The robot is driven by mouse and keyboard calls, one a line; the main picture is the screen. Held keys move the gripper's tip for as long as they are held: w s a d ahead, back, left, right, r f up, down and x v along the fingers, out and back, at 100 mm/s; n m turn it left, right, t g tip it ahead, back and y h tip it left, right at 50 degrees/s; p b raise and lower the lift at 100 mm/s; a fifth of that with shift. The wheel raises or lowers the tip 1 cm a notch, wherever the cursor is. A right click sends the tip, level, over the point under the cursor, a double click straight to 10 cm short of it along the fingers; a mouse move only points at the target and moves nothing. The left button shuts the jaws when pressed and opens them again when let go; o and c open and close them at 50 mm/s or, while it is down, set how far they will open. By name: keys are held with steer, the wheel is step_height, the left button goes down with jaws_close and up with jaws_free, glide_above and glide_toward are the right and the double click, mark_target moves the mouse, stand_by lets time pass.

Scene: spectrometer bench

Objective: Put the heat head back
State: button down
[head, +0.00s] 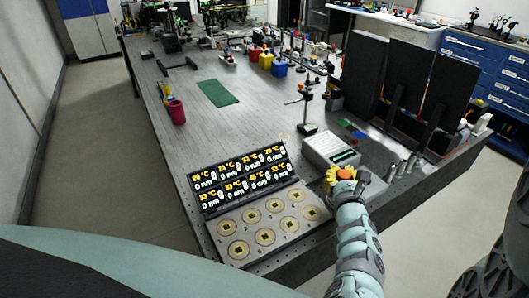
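A yellow, gear-edged piece with an orange top (342,175), possibly the heat head, shows at the end of my arm, at the right front of the bench. My gripper (362,181) is small, dark and partly hidden there. I cannot tell whether its fingers are open or shut on the yellow piece. To the left, a station with a dark display (238,175) shows several temperature readings in yellow and white. Its grey sloping plate (283,228) carries several round gold-ringed pads, with no head visible on them.
A light grey box (330,150) stands behind my gripper. Short metal cylinders (403,166) stand to its right, before tall black panels (408,82). Bare bench surrounds a green mat (217,93).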

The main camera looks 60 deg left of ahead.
steer(key=shift+a+f, duration=0.15)
steer(key=shift+f, duration=0.15)
steer(key=c, duration=1.7)
jaws_free()
steer(key=shift+f, duration=0.2)
steer(key=o, duration=0.7)
steer(key=shift+r, duration=0.15)
steer(key=shift+d, duration=0.3)
steer(key=v, duration=1.1)
steer(key=shift+s+d, duration=0.2)
steer(key=shift+d, duration=0.05)
